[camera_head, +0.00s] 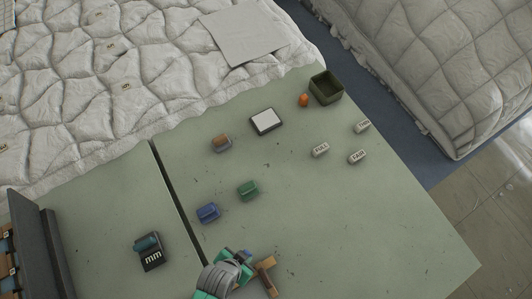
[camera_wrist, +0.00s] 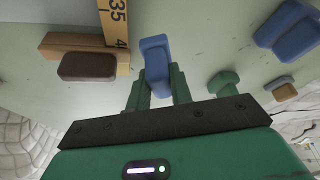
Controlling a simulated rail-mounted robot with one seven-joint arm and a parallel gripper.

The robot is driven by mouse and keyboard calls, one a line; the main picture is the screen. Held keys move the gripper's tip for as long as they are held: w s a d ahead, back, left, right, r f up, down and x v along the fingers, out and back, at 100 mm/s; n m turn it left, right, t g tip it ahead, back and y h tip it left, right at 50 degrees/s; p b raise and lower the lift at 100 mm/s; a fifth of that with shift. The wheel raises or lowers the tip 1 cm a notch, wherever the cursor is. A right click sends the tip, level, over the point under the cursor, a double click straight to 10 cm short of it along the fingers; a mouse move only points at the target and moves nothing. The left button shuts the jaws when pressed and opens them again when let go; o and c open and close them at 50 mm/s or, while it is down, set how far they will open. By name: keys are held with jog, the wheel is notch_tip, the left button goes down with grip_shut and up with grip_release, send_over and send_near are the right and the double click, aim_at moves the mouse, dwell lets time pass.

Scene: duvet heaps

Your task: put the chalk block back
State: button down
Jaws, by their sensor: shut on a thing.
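My gripper (camera_head: 238,262) is low over the front of the green table, its fingers closed around a small blue block (camera_wrist: 155,52) in the wrist view. The head view mostly hides this held block behind the gripper. Another blue block (camera_head: 208,212) lies left of and beyond the gripper, with a green block (camera_head: 248,190) behind it. A brown-and-grey block (camera_head: 220,145) lies farther back. None of the blocks has a readable label, so I cannot tell by name which is the chalk block.
A wooden T-shaped rule (camera_head: 266,270) lies right beside my gripper. A black box (camera_head: 152,258) marked "mm" stands left of a dark table seam. A white pad (camera_head: 265,121), labelled tags (camera_head: 320,149), an orange piece (camera_head: 303,101) and a dark green bin (camera_head: 326,88) are farther back. Right-front table is clear.

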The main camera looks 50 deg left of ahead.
jog(key=w, duration=0.5)
jog(key=w+f, duration=0.1)
jog(key=w, duration=0.9)
jog(key=shift+w+f+p, duration=0.15)
jog(key=shift+w+p, duration=0.15)
jog(key=shift+p, duration=0.05)
jog(key=shift+w+f, duration=0.2)
jog(key=shift+f, duration=1.55)
jog(key=shift+f+b, duration=0.2)
jog(key=shift+b, duration=0.15)
jog(key=c, duration=1.3)
grip_release()
jog(key=shift+o, duration=0.2)
jog(key=p+v, duration=0.2)
jog(key=v, duration=1)
jog(key=shift+r, duration=0.2)
